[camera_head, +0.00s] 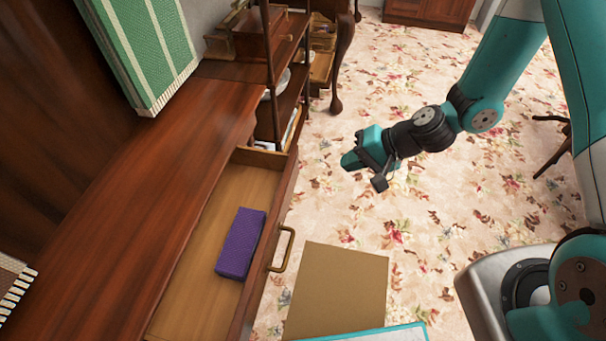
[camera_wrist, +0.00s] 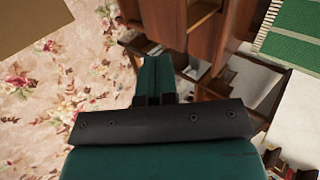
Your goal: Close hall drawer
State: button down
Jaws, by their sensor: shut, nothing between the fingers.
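The hall drawer (camera_head: 187,282) is pulled out from the wooden cabinet (camera_head: 128,190) in the head view. It has a brass handle (camera_head: 283,249) on its front, and a purple box (camera_head: 241,244) lies inside it. My gripper (camera_head: 349,161) is shut and empty. It hangs over the carpet to the right of the drawer's far end, apart from the drawer front and handle. In the wrist view my gripper (camera_wrist: 154,68) shows its shut fingers, with wooden furniture beyond; the drawer's handle is not clear there.
A brown flat panel (camera_head: 338,287) lies in front of the drawer, above or on the floral carpet. An open shelf unit (camera_head: 290,103) stands beyond the drawer's far end. A green striped cloth (camera_head: 140,45) is at upper left. Carpet (camera_head: 420,205) around my gripper is clear.

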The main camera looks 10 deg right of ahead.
jog(key=f, duration=0.1)
jog(key=p, duration=0.1)
send_near(291, 178)
jog(key=shift+m, duration=0.3)
jog(key=x, duration=0.3)
jog(key=f+x, duration=0.1)
jog(key=x, duration=0.1)
jog(key=shift+w+d+f, duration=0.1)
jog(key=shift+d+f, duration=0.05)
jog(key=shift+f, duration=0.05)
jog(key=shift+w+a, duration=0.25)
jog(key=shift+a, duration=0.35)
